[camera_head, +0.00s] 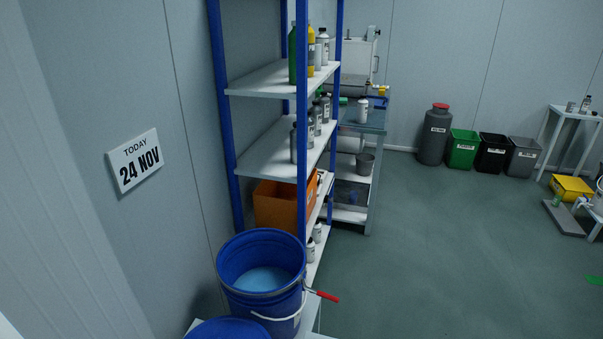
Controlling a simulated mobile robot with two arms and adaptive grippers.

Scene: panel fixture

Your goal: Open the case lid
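Neither of my grippers is in view. I cannot identify a case or its lid with certainty. A light box-shaped unit (356,55) with a handle-like fitting on its right side stands on the far bench, partly hidden behind the shelf rack. A small yellow box (572,187) is near the floor at the right, too small to tell whether it has a lid.
A blue-post shelf rack (266,80) with bottles and an orange bin (277,206) stands along the left wall. An open blue bucket (240,257) is in front. Several waste bins (463,150) line the back wall. The green floor (430,250) at centre right is clear.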

